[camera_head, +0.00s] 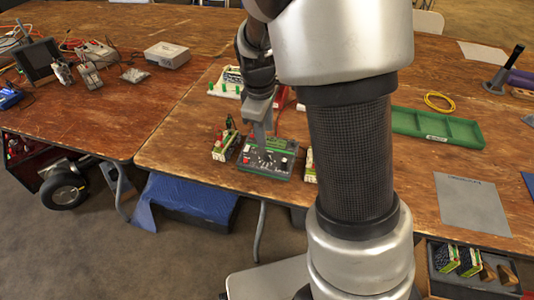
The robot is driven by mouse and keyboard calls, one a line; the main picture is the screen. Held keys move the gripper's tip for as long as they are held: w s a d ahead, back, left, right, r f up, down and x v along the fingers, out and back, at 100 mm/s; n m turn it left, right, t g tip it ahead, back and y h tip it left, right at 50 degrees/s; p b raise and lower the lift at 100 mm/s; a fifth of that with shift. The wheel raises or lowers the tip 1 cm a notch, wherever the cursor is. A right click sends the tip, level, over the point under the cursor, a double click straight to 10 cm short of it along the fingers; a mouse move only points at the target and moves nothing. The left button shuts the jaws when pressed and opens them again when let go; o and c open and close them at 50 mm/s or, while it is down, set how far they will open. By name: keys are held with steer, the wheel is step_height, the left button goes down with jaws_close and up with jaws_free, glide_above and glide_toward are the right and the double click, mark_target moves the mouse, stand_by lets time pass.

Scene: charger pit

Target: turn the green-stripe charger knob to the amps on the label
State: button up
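The charger with a green stripe (280,144) stands near the front edge of the right-hand table. It has a dark front face (262,158) with a pale dial marking, a red spot at its left and another light spot at its right. My gripper (260,140) points down at the charger's top, just above or at the dial; whether it touches the knob I cannot tell. The knob is hidden or too small to make out. My gripper's fingers look close together, but their opening is not clear. The label's amps cannot be read.
Green-and-white battery packs stand close by the charger, at its left (224,145) and right (309,166). A white rack with green pegs (226,88) lies behind. A green tray (437,127) and a grey mat (471,203) lie right of my arm. My arm hides the table's middle.

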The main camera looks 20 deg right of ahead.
mark_target(267, 155)
steer(key=f, duration=0.3)
steer(key=w+f+b, duration=0.1)
steer(key=f, duration=0.2)
steer(key=d+f, duration=0.1)
steer(key=f, duration=0.3)
steer(key=shift+w+b, duration=0.25)
steer(key=shift+b, duration=0.15)
jaws_close()
